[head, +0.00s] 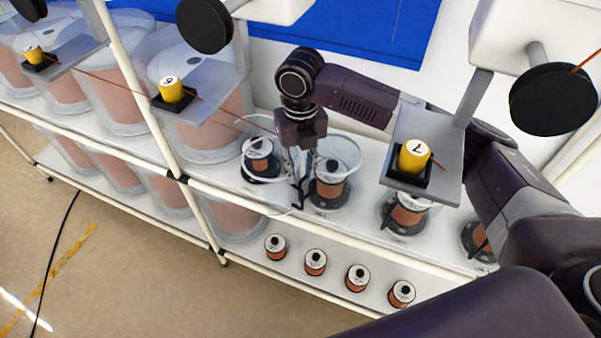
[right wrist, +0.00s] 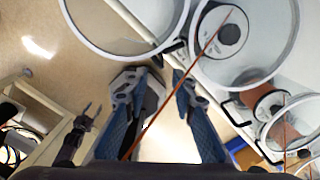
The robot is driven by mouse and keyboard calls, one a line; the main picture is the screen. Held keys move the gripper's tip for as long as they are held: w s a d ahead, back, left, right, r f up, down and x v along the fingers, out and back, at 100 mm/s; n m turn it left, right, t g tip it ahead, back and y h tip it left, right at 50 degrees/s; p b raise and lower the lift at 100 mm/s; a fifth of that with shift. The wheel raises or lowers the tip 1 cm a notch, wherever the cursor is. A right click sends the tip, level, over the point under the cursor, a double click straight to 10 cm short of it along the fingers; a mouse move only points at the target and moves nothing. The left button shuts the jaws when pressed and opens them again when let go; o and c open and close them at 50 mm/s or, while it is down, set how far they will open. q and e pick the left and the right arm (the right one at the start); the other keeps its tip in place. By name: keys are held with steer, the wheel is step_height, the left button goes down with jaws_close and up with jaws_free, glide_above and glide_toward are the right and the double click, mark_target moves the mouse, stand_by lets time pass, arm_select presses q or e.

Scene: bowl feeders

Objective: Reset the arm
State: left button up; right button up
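My right gripper (head: 300,190) hangs fingers down over the upper shelf (head: 345,228), beside two copper wire spools under clear rings. In the right wrist view my right gripper (right wrist: 158,95) shows two blue-padded fingers set apart, with nothing clamped between them. A copper-coloured wire passes across that view in front of the gap. A small dark claw shape (right wrist: 85,122), seemingly my left gripper, is at the left of the right wrist view, too small to read its opening. No left gripper shows in the head view.
A copper spool (head: 332,185) stands right beside my right gripper. Yellow numbered caps (head: 414,157) sit on grey plates above the shelf. Large clear tubs (head: 205,110) stand at the left. Small spools (head: 316,262) line the lower shelf. Open floor (head: 110,270) lies in front.

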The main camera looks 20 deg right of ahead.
stand_by(0.3)
steer(key=s+a+f+m+t+y, duration=0.2)
steer(key=s+a+f+m+y, duration=0.2)
steer(key=s+a+f+m, duration=0.8)
steer(key=s+d+m+t+h, duration=0.1)
steer(key=s+d+m+h, duration=0.1)
steer(key=s+d+m, duration=0.65)
steer(key=s+d+m+h, duration=0.2)
steer(key=s+d+m, duration=0.55)
steer(key=m, duration=0.65)
step_height(320, 180, down, 31)
steer(key=d+b, duration=0.1)
steer(key=b, duration=0.3)
steer(key=s+d+f+g+b, duration=0.2)
steer(key=s+d+f, duration=0.1)
steer(key=s+f, duration=1.4)
steer(key=shift+f+b, duration=0.35)
steer(key=shift+f, duration=0.45)
